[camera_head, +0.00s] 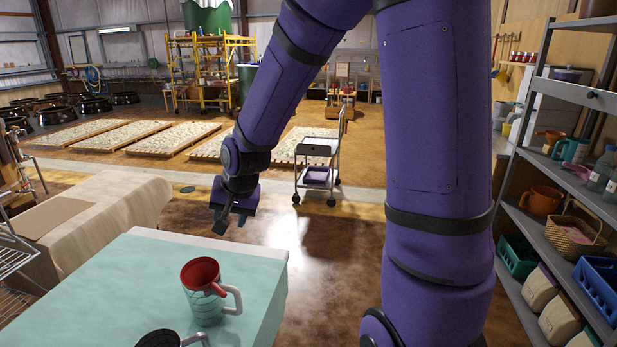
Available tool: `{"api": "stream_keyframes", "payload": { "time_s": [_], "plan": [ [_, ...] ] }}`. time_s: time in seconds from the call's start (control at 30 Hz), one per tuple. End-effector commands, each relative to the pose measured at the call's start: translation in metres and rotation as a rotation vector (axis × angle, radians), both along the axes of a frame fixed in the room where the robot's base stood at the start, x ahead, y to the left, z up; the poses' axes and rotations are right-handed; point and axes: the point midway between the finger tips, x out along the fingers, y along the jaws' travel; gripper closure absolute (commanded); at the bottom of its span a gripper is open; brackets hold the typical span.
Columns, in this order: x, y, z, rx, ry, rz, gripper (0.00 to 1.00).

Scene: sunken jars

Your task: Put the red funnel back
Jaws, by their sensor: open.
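A red funnel (201,271) sits in the mouth of a pale teal jug (205,304) with a light handle. The jug stands on the teal-covered table (255,285) at the lower left. My gripper (230,222) is open and empty, pointing down beyond the table's far edge. It is above and to the right of the funnel in the picture, apart from it. The funnel's lower part is hidden inside the jug.
A dark vessel with a handle (160,340) is cut off at the bottom edge. Shelves (515,215) with jugs, baskets and bottles stand at the right. A cloth-covered table (110,205) is at the left, a small cart (318,150) farther back. Open floor lies between.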

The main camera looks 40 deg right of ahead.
Motion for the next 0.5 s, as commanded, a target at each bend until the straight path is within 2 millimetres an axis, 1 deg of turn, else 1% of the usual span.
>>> {"api": "stream_keyframes", "payload": {
  "time_s": [0.03, 0.2, 0.37, 0.5],
  "plan": [
    [-0.009, 0.001, 0.015, -0.037, -0.008, 0.032, 0.56],
    [-0.044, 0.000, 0.057, -0.141, -0.010, 0.133, 0.56],
    [-0.083, 0.000, 0.093, -0.219, -0.014, 0.222, 0.56],
    [-0.120, -0.002, 0.121, -0.270, -0.023, 0.295, 0.56]
  ]
}}
